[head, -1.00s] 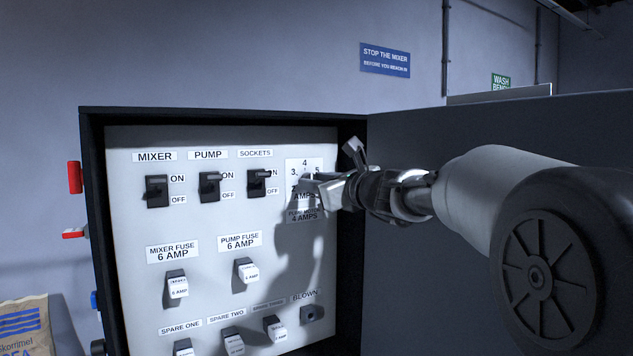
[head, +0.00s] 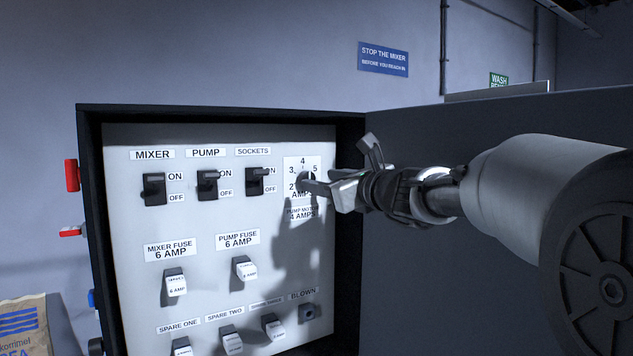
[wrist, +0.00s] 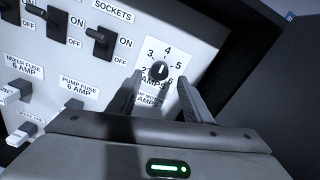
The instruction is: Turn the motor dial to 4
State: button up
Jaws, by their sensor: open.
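The motor dial (wrist: 158,71) is a small round black knob on a white number plate (wrist: 170,58), in the upper middle of the wrist view. Numbers 2 to 6 stand around it, with 4 above. A pale mark shows on the knob, but I cannot tell exactly which number it points to. In the head view the dial (head: 307,177) is partly hidden by my gripper (head: 325,187). My gripper also shows in the wrist view (wrist: 159,82), open, with one finger on each side of the knob's lower part. It holds nothing; contact with the knob cannot be made out.
The mixer (head: 154,189), pump (head: 208,185) and sockets (head: 256,181) switches are left of the dial. Fuses, including the pump fuse (head: 244,269), sit below. The open cabinet door (head: 450,270) stands close on the right, behind my arm.

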jog(key=v, duration=0.3)
jog(key=shift+s, duration=0.1)
